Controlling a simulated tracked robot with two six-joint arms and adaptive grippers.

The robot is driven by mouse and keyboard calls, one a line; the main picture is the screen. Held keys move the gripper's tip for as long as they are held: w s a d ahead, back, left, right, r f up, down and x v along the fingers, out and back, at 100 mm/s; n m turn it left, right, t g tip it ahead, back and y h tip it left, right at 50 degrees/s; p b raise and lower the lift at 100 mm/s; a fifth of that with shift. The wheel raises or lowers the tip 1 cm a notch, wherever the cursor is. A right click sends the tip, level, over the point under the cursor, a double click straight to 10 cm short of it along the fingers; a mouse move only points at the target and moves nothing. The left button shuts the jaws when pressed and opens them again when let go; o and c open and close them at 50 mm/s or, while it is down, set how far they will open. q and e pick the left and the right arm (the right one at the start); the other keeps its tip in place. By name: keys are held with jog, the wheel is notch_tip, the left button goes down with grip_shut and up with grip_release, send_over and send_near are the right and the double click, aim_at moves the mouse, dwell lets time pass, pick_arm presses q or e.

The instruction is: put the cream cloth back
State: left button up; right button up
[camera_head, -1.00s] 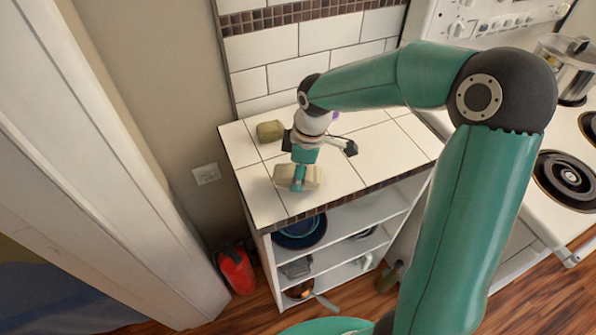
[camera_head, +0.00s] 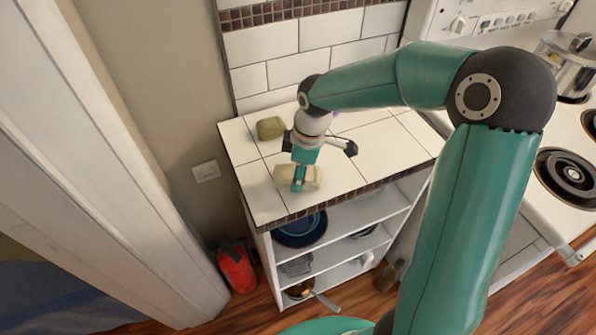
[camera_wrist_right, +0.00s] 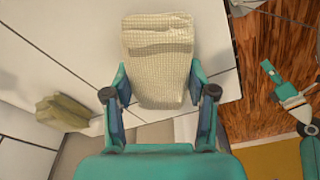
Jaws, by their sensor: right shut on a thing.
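The cream cloth (camera_head: 312,178) is a folded, block-like bundle near the front left of the white tiled counter (camera_head: 357,151). My right gripper (camera_head: 299,182) comes down over it from behind and is shut on it. In the right wrist view the woven cream cloth (camera_wrist_right: 157,60) sits between the two fingers of the right gripper (camera_wrist_right: 159,92). I cannot tell whether the cloth touches the tiles or is slightly above them.
A folded olive-green cloth (camera_head: 270,128) lies at the back left of the counter. Open shelves below hold dark blue pans (camera_head: 300,230) and other cookware. A stove (camera_head: 560,130) stands to the right. A red extinguisher (camera_head: 237,268) stands on the floor at the left.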

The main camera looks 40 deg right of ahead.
jog(key=o, duration=1.1)
jog(key=shift+r, duration=0.2)
jog(key=shift+s+d+r+p, duration=0.15)
jog(key=shift+r+p, duration=0.85)
jog(key=shift+r, duration=0.25)
jog(key=shift+s+d+r+p, duration=0.1)
jog(key=shift+d+r+p, duration=0.05)
jog(key=shift+r+p, duration=1)
jog(key=shift+s+d+r+p, duration=0.15)
jog(key=shift+r+p, duration=0.7)
jog(key=shift+r, duration=0.55)
notch_tip(320, 180, up, 12)
jog(key=s+d, duration=0.1)
jog(key=shift+d+f, duration=0.15)
jog(key=shift+d, duration=0.05)
jog(key=shift+s+f, duration=0.1)
